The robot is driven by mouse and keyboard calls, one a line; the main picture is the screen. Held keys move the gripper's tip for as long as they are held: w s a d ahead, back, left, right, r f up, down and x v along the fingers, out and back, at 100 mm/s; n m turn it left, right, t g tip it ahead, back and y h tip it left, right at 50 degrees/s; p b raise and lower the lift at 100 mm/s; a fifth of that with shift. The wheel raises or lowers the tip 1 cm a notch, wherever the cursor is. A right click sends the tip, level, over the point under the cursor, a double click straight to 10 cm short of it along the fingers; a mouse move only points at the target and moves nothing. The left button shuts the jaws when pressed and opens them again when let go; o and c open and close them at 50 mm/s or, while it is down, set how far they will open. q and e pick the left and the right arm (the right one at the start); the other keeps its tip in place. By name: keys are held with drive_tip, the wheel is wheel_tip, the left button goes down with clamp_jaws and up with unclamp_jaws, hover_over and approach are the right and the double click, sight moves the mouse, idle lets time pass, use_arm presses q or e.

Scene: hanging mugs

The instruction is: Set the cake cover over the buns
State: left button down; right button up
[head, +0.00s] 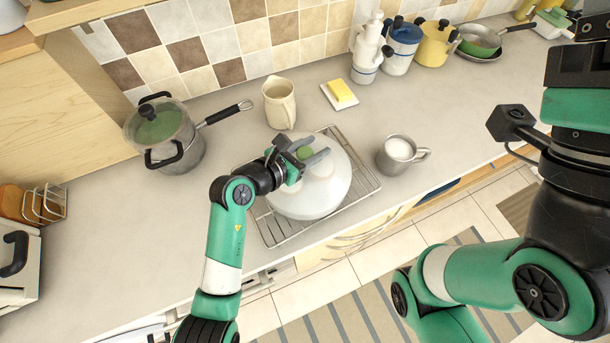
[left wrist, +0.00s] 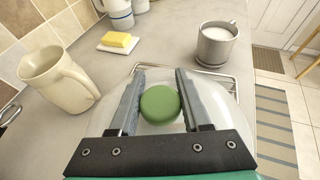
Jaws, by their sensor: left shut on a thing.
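The cake cover (head: 315,188) is a pale, cloudy dome with a round green knob (left wrist: 160,104) on top. It is above the middle of a wire cooling rack (head: 270,231); whether its rim touches the rack, I cannot tell. My left gripper (head: 306,154) is shut on the knob from above, with one finger on each side in the left wrist view (left wrist: 160,90). No buns show; the dome hides the middle of the rack. My right gripper (head: 593,27) is partly in view at the top right edge, its fingers unclear.
A cream jug (head: 280,103) stands behind the rack, and a steel mug (head: 398,155) with white contents stands to its right. Butter on a dish (head: 341,92) is farther back. A lidded pot (head: 165,135) stands at left. The counter's front edge runs close to the rack.

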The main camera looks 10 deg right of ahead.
use_arm(q)
drive_tip(key=shift+f, duration=0.25)
drive_tip(key=shift+c, duration=1.4)
unclamp_jaws()
drive_tip(key=shift+o, duration=0.3)
drive_tip(key=shift+o, duration=1.1)
drive_tip(key=v, duration=1.1)
drive_tip(key=shift+s+a+p, duration=0.25)
drive_tip(key=shift+p, duration=0.15)
